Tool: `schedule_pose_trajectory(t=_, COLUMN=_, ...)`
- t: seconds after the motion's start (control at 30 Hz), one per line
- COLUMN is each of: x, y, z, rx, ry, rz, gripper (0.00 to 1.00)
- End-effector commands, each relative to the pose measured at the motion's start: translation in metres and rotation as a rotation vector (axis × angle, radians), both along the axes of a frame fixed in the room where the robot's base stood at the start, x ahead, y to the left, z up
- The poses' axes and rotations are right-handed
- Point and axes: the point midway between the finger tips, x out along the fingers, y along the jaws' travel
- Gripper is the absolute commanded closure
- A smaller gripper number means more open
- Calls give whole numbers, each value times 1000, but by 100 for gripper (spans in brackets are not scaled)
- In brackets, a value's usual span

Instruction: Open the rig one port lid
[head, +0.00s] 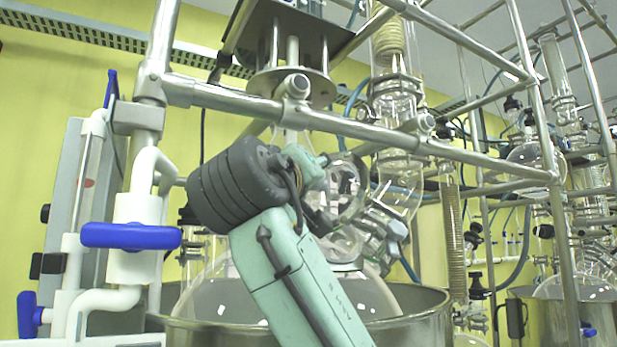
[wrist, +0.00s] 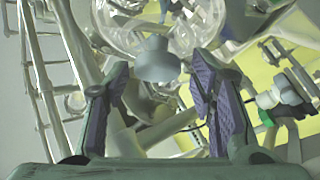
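In the wrist view my gripper (wrist: 160,76) is open, with its purple-padded fingers well apart. A grey, rounded cap (wrist: 157,60), which looks like the port lid, lies between the fingertips or just beyond them. I see space on both sides of it and no clear contact. Clear glass (wrist: 190,28) of the rig shows behind the cap. In the head view my teal arm reaches up to the glassware over the large glass vessel (head: 372,294). There my wrist and arm hide most of the gripper, and I cannot make out the lid.
Metal frame bars (head: 350,128) cross above and in front of my wrist. A blue-handled white valve (head: 130,236) stands at the left. The vessel sits in a steel bath (head: 425,318). A second glass rig (head: 590,262) with its own bath stands at the right.

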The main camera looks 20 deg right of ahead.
Motion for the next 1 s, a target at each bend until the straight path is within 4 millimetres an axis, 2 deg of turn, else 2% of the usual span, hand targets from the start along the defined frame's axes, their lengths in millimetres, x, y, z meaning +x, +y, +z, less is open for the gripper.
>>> schedule_pose_trajectory(t=0.37, x=-5, y=2, z=-1, rx=1, ry=-1, rz=-1, gripper=48)
schedule_pose_trajectory(t=0.47, x=-15, y=10, z=-4, rx=0, ry=-3, rz=0, gripper=48)
schedule_pose_trajectory(t=0.8, x=-71, y=51, z=-22, rx=-2, ry=-4, rz=2, gripper=48)
schedule_pose_trajectory(t=1.0, x=-90, y=64, z=-29, rx=1, ry=-1, rz=-1, gripper=48)
